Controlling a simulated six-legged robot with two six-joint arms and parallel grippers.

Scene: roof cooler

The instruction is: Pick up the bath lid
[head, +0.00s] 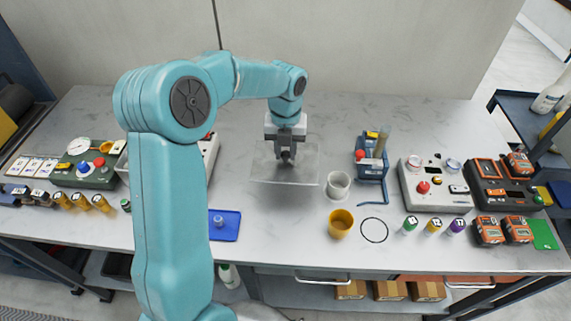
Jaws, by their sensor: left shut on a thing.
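The bath lid (262,170) is a clear, flat, roughly rectangular panel near the middle of the head view. My left gripper (286,157) points down at it and is shut on a grip at its middle; the grip is mostly hidden by the fingers. The lid looks level, with a soft shadow around it. I cannot tell how far it is above the worktop. A pale box (209,151) to the left is mostly hidden behind my left arm. My right gripper is not in view.
A white cup (339,187) stands close to the lid's right edge, with a yellow cup (341,224) in front. A blue rack (371,169) and a grey control box (434,187) stand farther right. A blue tray (224,226) lies front left. The worktop behind the lid is clear.

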